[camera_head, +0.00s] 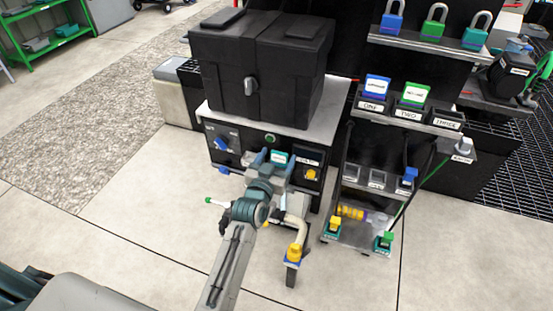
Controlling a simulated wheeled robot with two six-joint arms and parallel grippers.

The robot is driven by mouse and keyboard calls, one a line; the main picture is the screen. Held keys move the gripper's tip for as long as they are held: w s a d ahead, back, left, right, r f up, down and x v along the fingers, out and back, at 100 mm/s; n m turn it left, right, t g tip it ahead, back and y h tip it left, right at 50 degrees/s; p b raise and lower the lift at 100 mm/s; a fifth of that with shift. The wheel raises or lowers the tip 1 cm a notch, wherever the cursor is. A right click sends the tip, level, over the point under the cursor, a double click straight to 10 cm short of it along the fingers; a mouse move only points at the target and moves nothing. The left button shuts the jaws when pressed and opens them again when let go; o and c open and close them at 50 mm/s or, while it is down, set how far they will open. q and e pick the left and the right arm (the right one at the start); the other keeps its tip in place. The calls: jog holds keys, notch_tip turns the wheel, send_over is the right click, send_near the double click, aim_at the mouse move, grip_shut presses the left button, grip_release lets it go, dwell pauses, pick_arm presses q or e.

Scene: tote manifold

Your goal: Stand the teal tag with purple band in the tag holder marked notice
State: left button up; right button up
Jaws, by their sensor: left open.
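A small teal tag with a white face (279,156) stands upright at the front of the black cabinet. I cannot make out a purple band on it, and its lower part is hidden by my gripper. My left gripper (272,165) is open at the cabinet front, with its fingers around or just in front of this tag; I cannot tell whether they touch it. A white label (307,162) sits to the right of the tag, too small to read, so I cannot tell which holder is marked notice. My right gripper is not in view.
The cabinet front has a blue knob (221,143), a green button (270,138) and a yellow knob (311,174). A black box (265,60) stands on top. At right, a blue tag (377,85) and a green tag (414,93) stand in numbered slots, above a cart (352,238).

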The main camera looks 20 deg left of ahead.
pick_arm(q)
jog(key=shift+s, duration=0.25)
jog(key=s+b, duration=0.1)
jog(key=s, duration=0.9)
jog(key=shift+s+a, duration=0.15)
jog(key=shift+a, duration=0.05)
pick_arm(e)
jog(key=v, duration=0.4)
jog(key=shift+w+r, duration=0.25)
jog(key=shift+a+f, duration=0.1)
